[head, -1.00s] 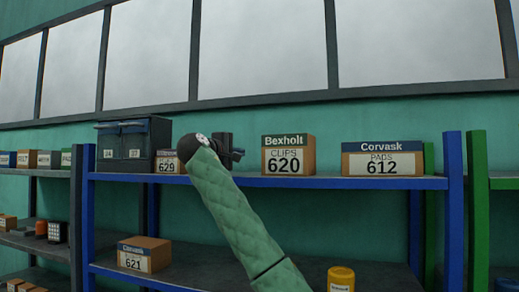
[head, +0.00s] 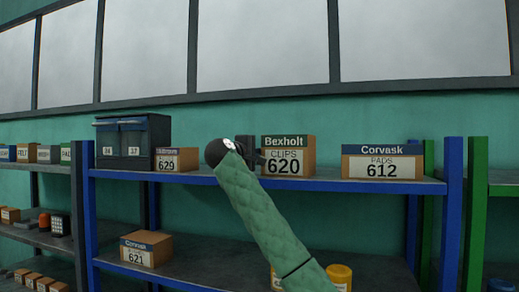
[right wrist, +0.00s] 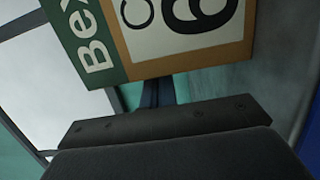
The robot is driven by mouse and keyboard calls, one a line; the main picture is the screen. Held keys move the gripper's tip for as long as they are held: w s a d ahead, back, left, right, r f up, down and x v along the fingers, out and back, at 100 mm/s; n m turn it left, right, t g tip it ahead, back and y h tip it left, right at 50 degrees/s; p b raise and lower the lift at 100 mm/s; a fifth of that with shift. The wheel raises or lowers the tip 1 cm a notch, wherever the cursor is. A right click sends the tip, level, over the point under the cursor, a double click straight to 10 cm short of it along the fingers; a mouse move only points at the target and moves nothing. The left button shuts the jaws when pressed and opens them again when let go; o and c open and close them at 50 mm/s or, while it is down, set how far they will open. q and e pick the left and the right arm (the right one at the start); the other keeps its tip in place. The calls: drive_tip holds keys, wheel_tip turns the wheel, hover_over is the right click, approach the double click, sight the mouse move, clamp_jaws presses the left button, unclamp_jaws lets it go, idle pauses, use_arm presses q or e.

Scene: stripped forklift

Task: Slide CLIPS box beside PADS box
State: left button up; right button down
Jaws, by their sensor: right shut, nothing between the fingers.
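The CLIPS box (head: 288,157), brown with a green Bexholt band and the number 620, stands upright on the upper shelf. The PADS box (head: 382,162), wider with a dark blue Corvask band and the number 612, stands to its right with a gap between them. My right gripper (head: 259,157) is shut and empty at the left side of the CLIPS box; I cannot tell whether it touches. In the right wrist view the CLIPS label (right wrist: 165,35) is close, and dark fingers (right wrist: 157,93) show at its edge. My left gripper is not in view.
Box 629 (head: 177,160) and a dark drawer unit (head: 133,143) stand on the upper shelf (head: 330,184) to the left. Box 621 (head: 146,249) and a yellow container (head: 339,275) are on the shelf below. A blue post (head: 453,215) closes the right end.

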sight(282, 153)
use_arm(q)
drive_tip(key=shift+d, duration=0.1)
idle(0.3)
use_arm(e)
drive_tip(key=shift+d+f, duration=0.15)
drive_tip(key=shift+d, duration=0.1)
drive_tip(key=d+b, duration=0.1)
drive_tip(key=s+d+b, duration=0.1)
drive_tip(key=d, duration=0.1)
drive_tip(key=d+b, duration=0.1)
drive_tip(key=b, duration=0.1)
drive_tip(key=shift+s+d+f, duration=0.2)
drive_tip(key=shift+s+d, duration=0.05)
drive_tip(key=shift+s, duration=0.05)
drive_tip(key=shift+s+d+r+b, duration=0.15)
drive_tip(key=shift+d+b, duration=0.15)
drive_tip(key=shift+d, duration=0.25)
drive_tip(key=shift+s+d+r+b, duration=0.15)
drive_tip(key=shift+d+b, duration=0.15)
drive_tip(key=shift+d, duration=0.2)
drive_tip(key=shift+s+d, duration=0.1)
drive_tip(key=shift+d, duration=0.15)
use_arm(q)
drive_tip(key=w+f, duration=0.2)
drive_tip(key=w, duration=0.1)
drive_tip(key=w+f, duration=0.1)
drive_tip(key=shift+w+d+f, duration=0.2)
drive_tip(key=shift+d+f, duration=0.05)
